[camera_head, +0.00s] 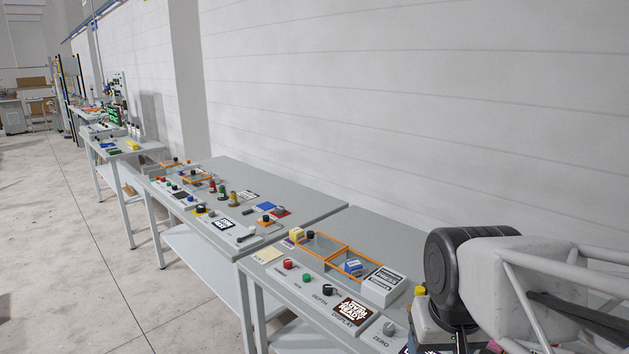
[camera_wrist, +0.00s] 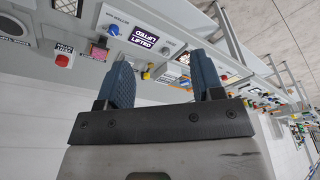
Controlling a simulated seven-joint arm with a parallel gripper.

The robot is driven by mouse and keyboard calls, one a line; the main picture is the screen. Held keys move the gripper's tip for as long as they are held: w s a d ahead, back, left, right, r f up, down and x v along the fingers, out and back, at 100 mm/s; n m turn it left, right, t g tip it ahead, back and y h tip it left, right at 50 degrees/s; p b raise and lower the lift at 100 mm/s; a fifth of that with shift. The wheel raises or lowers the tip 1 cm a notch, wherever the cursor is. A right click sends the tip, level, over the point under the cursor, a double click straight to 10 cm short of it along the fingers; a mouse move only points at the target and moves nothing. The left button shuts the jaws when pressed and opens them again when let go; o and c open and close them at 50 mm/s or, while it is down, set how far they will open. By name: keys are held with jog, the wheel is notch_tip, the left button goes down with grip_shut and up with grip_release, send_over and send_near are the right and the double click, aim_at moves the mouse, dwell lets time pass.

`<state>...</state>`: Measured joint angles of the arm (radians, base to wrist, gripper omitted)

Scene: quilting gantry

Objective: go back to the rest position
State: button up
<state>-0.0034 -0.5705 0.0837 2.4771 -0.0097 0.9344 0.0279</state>
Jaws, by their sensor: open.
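My gripper (camera_wrist: 164,72) is open in the wrist view, with its two blue fingers apart and nothing between them. Beyond the fingers is a grey panel bench (camera_wrist: 185,22), seen turned over, with a blue knob (camera_wrist: 113,31) and a display (camera_wrist: 143,38) reading "LIFTED". The fingers are apart from the panel as far as I can see, though the distance is hard to judge. In the head view, part of my arm (camera_head: 510,285) fills the lower right corner. The fingers cannot be made out there.
A row of grey benches (camera_head: 390,235) runs along the white wall. The near bench bears an orange-framed tray (camera_head: 327,262), a white box (camera_head: 384,285), a red button (camera_head: 307,277) and a dark display (camera_head: 349,310). The floor (camera_head: 75,250) on the left is clear.

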jog(key=s, duration=0.3)
jog(key=shift+s+d+f, duration=0.2)
jog(key=shift+s+f, duration=0.05)
jog(key=shift+f, duration=0.15)
dwell(0.9)
